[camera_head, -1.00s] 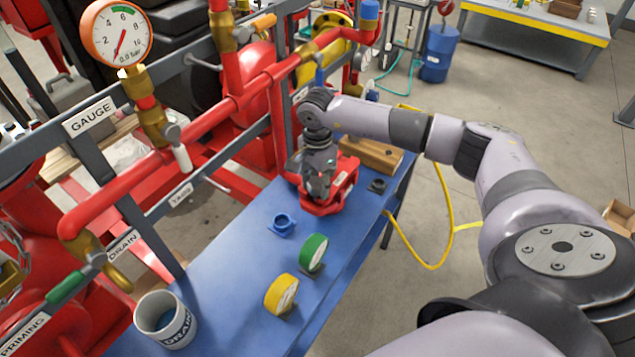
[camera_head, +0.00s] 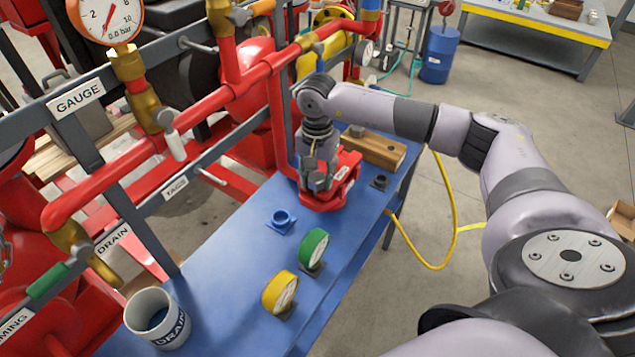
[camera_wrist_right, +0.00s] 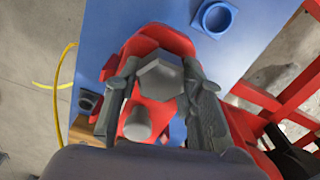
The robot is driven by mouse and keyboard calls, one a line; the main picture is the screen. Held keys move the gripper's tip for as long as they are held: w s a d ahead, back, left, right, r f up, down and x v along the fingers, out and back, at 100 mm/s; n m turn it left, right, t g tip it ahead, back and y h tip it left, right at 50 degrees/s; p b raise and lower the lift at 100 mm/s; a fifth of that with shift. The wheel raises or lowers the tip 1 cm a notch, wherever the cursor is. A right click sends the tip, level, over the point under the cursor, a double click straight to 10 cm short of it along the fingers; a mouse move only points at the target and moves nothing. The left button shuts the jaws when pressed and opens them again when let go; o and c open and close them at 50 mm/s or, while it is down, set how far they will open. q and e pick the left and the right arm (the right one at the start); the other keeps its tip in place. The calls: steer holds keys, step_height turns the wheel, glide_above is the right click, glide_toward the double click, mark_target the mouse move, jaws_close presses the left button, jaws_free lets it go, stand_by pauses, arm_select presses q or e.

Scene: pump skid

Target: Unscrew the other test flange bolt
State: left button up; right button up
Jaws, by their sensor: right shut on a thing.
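The red test flange (camera_head: 333,196) stands on the blue bench, under my right gripper (camera_head: 318,180). In the right wrist view the red flange (camera_wrist_right: 150,38) lies below the fingers. A large grey hex bolt head (camera_wrist_right: 160,78) sits between the two fingers of my right gripper (camera_wrist_right: 160,85), which is shut on it. A second, smaller grey round piece (camera_wrist_right: 138,124) shows on the red flange closer to the wrist. Whether the held bolt is still in its hole is hidden. My left gripper is not in view.
The blue bench (camera_head: 225,255) also bears a blue ring holder (camera_head: 281,220), green tape (camera_head: 314,246), yellow tape (camera_head: 280,292), a white drain cup (camera_head: 157,318), a wooden block (camera_head: 375,150) and a small dark holder (camera_head: 380,182). Red pipework (camera_head: 150,160) runs along the left.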

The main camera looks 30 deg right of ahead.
steer(key=n+b, duration=0.3)
steer(key=n, duration=0.3)
steer(key=shift+f, duration=0.2)
steer(key=shift+n+b, duration=0.4)
steer(key=shift+n, duration=0.3)
steer(key=shift+r+n, duration=0.15)
steer(key=shift+n, duration=0.55)
steer(key=o, duration=1.1)
steer(key=shift+s+d, duration=0.15)
steer(key=shift+o, duration=0.9)
steer(key=shift+r, duration=0.2)
step_height(320, 180, up, 12)
steer(key=shift+f, duration=0.15)
